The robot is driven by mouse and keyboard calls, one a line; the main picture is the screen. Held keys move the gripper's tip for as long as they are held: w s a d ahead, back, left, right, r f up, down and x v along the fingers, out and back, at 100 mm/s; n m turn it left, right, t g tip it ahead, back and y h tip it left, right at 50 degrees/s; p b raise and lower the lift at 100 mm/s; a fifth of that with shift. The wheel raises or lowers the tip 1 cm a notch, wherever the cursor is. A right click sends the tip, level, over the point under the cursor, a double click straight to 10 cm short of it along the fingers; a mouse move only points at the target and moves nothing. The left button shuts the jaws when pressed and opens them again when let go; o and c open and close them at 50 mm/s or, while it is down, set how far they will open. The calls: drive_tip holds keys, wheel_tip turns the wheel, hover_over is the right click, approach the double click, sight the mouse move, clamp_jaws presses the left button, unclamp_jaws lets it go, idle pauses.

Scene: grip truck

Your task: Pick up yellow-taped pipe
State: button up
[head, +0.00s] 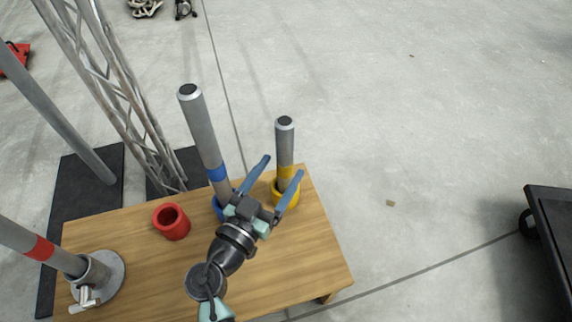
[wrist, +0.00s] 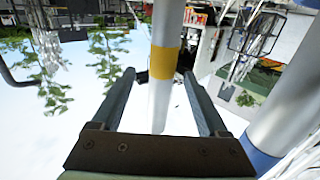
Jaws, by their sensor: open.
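The yellow-taped pipe (head: 285,146) is a grey tube standing upright in a yellow cup (head: 284,196) near the table's right end. In the wrist view the pipe (wrist: 159,105) with its yellow band rises between the two fingers, with a gap on each side at the base of the jaws. My gripper (head: 280,179) is open, its blue fingers pointing toward the pipe, one on each side of it in the picture. I cannot tell how far the pipe sits between the fingertips in depth.
A blue-taped pipe (head: 204,139) stands in a blue cup just left of my gripper, close to it. An empty red cup (head: 172,221) is on the wooden table (head: 302,270). A red-taped pipe (head: 40,248) leans in a metal base at left.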

drive_tip(key=shift+b+x, duration=1)
drive_tip(key=shift+x, duration=2.2)
drive_tip(key=shift+a+f, duration=0.1)
drive_tip(key=shift+c, duration=0.4)
clamp_jaws()
